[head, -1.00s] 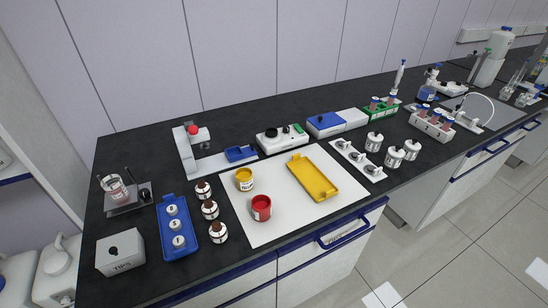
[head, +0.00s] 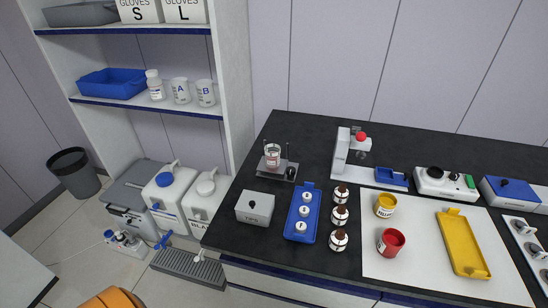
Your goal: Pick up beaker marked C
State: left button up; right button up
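No beaker with a readable C is in view. A beaker marked A (head: 181,91) and a beaker marked B (head: 206,93) stand side by side on the middle shelf (head: 150,108) at the upper left. A clear glass beaker (head: 272,155) with a pinkish label stands on a small dark device on the black bench; its marking is too small to read. Neither of my grippers shows in the head view.
A white bottle (head: 155,85) and a blue tray (head: 111,83) share the shelf. The bench (head: 300,130) holds a grey tips box (head: 255,207), a blue tray of small jars (head: 302,212) and brown-capped bottles. White canisters (head: 170,195) and a dark bin (head: 74,172) stand below.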

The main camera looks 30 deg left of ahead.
aim_at(273, 156)
jog(key=j+z, duration=0.2)
jog(key=j, duration=0.25)
jog(key=j+z, duration=0.2)
jog(key=j, duration=0.2)
jog(key=k+j+z, duration=0.1)
jog(key=j+z, duration=0.15)
jog(key=j, duration=0.15)
jog(key=k+j+z, duration=0.2)
jog(key=j, duration=0.25)
jog(key=j+z, duration=0.2)
jog(key=j, duration=0.2)
jog(key=k+j+z, duration=0.2)
jog(key=j, duration=0.15)
